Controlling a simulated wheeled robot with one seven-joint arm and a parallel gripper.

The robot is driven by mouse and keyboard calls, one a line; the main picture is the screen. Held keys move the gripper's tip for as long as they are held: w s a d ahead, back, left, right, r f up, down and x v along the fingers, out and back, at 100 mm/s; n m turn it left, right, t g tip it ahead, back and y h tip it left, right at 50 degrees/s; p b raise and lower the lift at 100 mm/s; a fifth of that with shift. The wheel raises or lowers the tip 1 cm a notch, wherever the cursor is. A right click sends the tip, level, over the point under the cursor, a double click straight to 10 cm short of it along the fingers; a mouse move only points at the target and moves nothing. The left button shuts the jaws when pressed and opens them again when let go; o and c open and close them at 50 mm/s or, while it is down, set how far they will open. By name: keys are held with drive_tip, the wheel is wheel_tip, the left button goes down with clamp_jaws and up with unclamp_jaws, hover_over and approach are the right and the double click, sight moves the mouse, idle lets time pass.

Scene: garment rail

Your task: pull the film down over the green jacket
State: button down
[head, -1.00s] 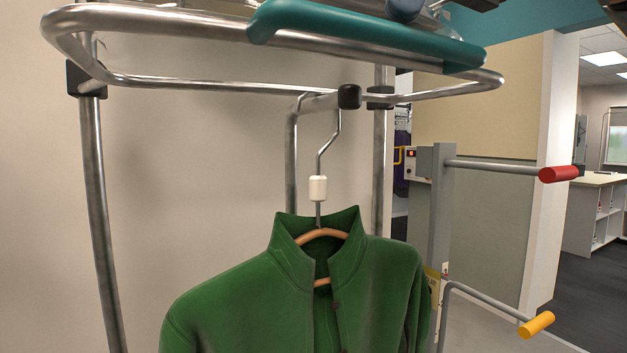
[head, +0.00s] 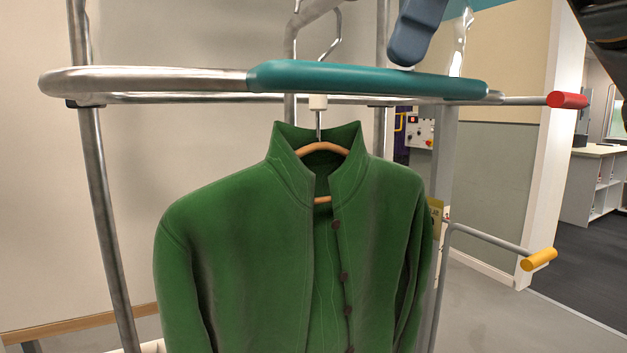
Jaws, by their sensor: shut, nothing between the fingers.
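The green jacket (head: 240,240) hangs on a wooden hanger (head: 321,148) below a metal hook with a white sleeve, in the head view. A metal loop with a teal grip (head: 370,78) crosses in front of the hook, just above the collar. My gripper (head: 408,55) shows as a blue-grey part at the top, shut and empty. Its tip is at the top edge of the teal grip; whether it touches is unclear. No film is clearly visible over the jacket. A shiny, pale strip (head: 461,42) hangs above the grip's right end; I cannot tell if it is film.
Metal posts (head: 95,180) stand left of and behind the jacket. To the right are a red-ended bar (head: 568,100) and a yellow-ended bar (head: 538,260). A control box (head: 420,125) is behind. Open floor (head: 500,310) lies at the lower right.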

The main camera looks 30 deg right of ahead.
drive_tip(key=shift+f+b, duration=0.4)
drive_tip(key=shift+f, duration=1)
wheel_tip(320, 180, down, 24)
drive_tip(key=b, duration=1.2)
wheel_tip(320, 180, down, 24)
drive_tip(key=b, duration=1.4)
drive_tip(key=shift+b, duration=0.3)
